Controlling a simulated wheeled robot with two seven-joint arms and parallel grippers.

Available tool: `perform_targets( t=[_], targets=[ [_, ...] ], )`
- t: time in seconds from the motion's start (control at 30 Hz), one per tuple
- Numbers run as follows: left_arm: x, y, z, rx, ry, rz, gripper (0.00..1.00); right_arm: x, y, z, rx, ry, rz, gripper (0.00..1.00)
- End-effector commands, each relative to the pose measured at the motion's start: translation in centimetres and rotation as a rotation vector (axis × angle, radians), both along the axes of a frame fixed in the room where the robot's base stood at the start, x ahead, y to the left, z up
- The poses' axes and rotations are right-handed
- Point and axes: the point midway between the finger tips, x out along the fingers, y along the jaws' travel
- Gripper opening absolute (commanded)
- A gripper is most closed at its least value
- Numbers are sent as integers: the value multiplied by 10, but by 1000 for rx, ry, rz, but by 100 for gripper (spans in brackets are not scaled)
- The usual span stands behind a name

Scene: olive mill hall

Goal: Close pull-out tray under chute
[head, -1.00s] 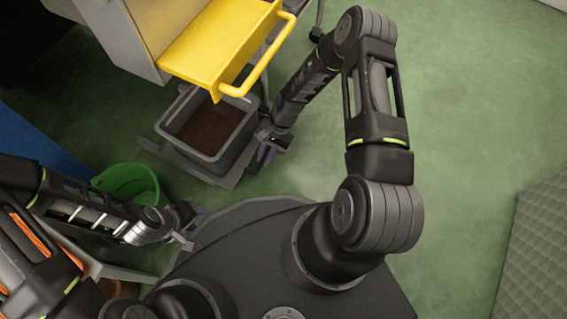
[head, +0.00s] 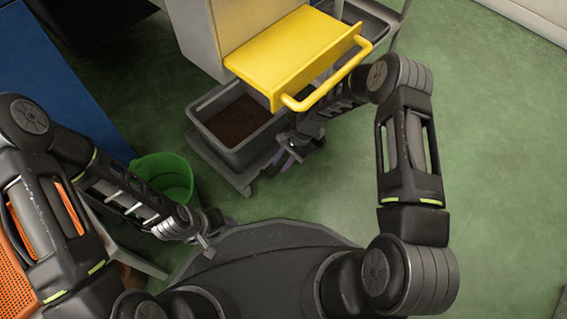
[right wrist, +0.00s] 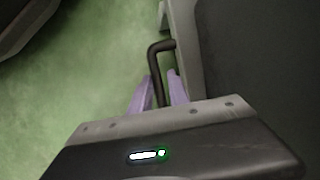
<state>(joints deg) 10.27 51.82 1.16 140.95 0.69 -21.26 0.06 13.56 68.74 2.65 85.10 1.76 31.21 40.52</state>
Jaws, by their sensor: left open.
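A grey tub with dark brown contents stands on a low grey pull-out tray (head: 236,178) under the yellow chute (head: 295,50). The tray juts out towards me. My right gripper (head: 283,164) is low at the tray's right front. In the right wrist view its purple fingers (right wrist: 160,88) stand on both sides of a dark bent handle (right wrist: 158,62), which is fixed to a grey part. Whether they press on it cannot be told. My left gripper (head: 207,235) is open and empty, near my base and below the green bucket.
A green bucket (head: 168,178) stands left of the tray, beside a blue surface (head: 75,80). The yellow part has a bar handle (head: 325,87) above my right forearm. Another grey tub (head: 362,25) is behind. The green floor at right is clear.

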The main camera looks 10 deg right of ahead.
Motion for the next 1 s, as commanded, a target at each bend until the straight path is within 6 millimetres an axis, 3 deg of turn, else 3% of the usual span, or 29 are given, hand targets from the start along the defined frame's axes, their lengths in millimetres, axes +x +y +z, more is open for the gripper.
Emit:
perform_targets(
  t=[0.23,0.57,0.77,0.8,1.0],
  targets=[
    [0,0,0,0,0,0,44,2,1,1,0,-4,0,36],
    [0,0,2,0,1,0,44,1,-1,4,-1,-1,1,36],
    [-2,-1,12,2,1,-1,44,4,-10,26,-1,-4,-1,36],
    [-2,-1,15,3,2,-1,44,4,-12,33,0,-4,-1,36],
    [-4,-1,22,4,3,-3,44,12,-57,30,0,-3,-5,36]
  ],
)
